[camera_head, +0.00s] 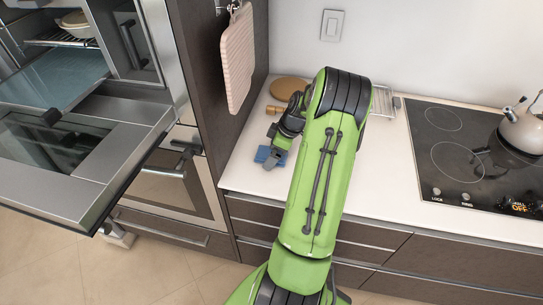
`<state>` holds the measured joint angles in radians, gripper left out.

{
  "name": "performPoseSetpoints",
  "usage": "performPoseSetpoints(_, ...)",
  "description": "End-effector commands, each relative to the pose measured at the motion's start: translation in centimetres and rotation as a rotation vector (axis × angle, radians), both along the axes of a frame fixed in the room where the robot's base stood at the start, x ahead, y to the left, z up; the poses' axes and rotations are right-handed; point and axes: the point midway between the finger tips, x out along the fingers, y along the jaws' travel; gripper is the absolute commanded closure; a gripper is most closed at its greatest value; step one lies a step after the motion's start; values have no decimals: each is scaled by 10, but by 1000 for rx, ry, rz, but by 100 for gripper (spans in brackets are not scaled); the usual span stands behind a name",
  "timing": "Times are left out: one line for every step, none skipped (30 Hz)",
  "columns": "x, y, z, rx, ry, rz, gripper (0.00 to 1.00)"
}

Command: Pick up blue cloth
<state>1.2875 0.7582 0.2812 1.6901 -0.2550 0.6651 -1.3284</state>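The blue cloth (263,154) lies on the white countertop near its left end, beside the tall oven cabinet. My gripper (277,158) is over or beside the cloth's right part and hides some of it. The fingers are small and dark in this view. I cannot tell whether they are apart or closed, or whether they touch the cloth.
An oven door (75,150) hangs open at the left. A pink board (238,58) hangs on the cabinet side. A round wooden board (288,88) and a wire rack (384,101) lie behind my arm. A kettle (524,130) stands on the black cooktop (450,125) at right.

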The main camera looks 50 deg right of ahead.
Motion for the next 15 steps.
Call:
performPoseSetpoints(0, 0, -1, 0, 0, 0, 1)
performPoseSetpoints(0, 0, -1, 0, 0, 0, 1)
performPoseSetpoints(0, 0, -2, 0, 0, 0, 1)
performPoseSetpoints(0, 0, -2, 0, 0, 0, 1)
performPoseSetpoints(0, 0, -1, 0, 0, 0, 1)
performPoseSetpoints(0, 0, -1, 0, 0, 0, 1)
performPoseSetpoints(0, 0, -1, 0, 0, 0, 1)
performPoseSetpoints(0, 0, -1, 0, 0, 0, 1)
performPoseSetpoints(0, 0, -1, 0, 0, 0, 1)
performPoseSetpoints(0, 0, -1, -1, 0, 0, 4)
performPoseSetpoints(0, 0, -1, 0, 0, 0, 9)
performPoseSetpoints(0, 0, -1, 0, 0, 0, 15)
performPoseSetpoints(0, 0, -1, -1, 0, 0, 19)
performPoseSetpoints(0, 0, -1, -1, 0, 0, 24)
performPoseSetpoints(0, 0, -1, -1, 0, 0, 30)
